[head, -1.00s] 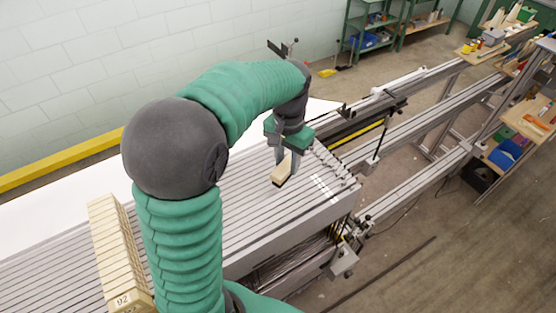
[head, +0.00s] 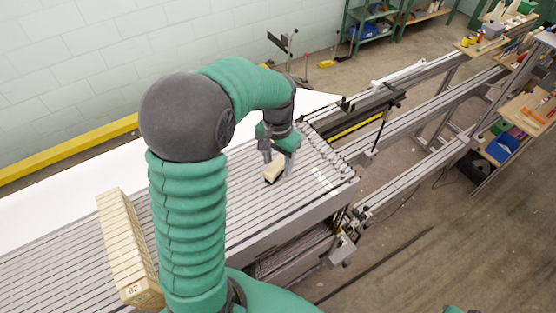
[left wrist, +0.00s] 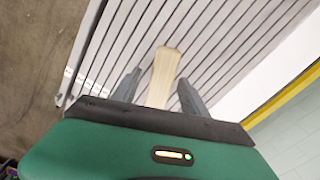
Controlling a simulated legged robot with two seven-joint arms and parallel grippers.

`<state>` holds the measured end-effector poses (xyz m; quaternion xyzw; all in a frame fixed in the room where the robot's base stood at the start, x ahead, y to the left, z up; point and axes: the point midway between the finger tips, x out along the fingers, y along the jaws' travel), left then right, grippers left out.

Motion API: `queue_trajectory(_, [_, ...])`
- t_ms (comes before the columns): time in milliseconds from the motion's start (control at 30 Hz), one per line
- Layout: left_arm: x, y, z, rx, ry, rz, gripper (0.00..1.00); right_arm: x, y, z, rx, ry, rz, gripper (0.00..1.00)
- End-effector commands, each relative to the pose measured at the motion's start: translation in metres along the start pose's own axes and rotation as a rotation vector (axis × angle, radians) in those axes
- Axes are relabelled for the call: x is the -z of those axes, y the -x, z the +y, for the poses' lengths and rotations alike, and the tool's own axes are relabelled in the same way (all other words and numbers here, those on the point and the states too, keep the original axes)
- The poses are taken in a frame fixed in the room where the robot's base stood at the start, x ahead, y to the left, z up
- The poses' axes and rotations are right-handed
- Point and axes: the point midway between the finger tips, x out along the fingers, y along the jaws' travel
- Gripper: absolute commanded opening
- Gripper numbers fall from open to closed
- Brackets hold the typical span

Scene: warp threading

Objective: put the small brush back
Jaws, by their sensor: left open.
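The small brush (head: 274,170) has a pale wooden body with a dark underside and lies on the slatted grey bed (head: 235,205) of the machine. My left gripper (head: 278,160) is right above the brush, with its fingers pointing down. In the left wrist view, the brush (left wrist: 163,76) lies between the two open fingers (left wrist: 158,88), with a visible gap on each side. I cannot tell from these views how far down the fingers reach beside it. My right gripper is not in view.
A row of pale wooden blocks (head: 128,245) marked 92 stands on the bed at left. Metal rails (head: 440,105) run off to the upper right. Shelves with blue bins (head: 370,33) stand at the back. The bed around the brush is mostly clear.

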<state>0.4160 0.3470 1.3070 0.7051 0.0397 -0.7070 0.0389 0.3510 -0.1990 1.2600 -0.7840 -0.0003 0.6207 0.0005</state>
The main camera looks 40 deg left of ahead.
Motion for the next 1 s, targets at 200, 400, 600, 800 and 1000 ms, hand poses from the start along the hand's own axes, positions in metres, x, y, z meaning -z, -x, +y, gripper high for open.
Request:
queue_trajectory(200, [0.002, 0.019, 0.000, 0.002, 0.000, 0.006, 0.52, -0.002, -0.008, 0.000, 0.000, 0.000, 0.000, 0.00])
queue_trajectory(400, [0.002, 0.072, 0.000, 0.002, 0.000, 0.008, 0.52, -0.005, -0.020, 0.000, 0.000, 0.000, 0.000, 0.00])
queue_trajectory(600, [0.001, 0.111, 0.000, 0.001, 0.000, 0.003, 0.52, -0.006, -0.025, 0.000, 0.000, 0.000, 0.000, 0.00])
queue_trajectory(800, [0.001, 0.121, 0.000, 0.000, -0.001, -0.001, 0.52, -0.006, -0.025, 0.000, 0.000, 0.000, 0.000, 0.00])
queue_trajectory(1000, [0.000, 0.120, 0.000, 0.000, 0.000, -0.001, 0.52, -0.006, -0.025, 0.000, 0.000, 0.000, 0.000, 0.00])
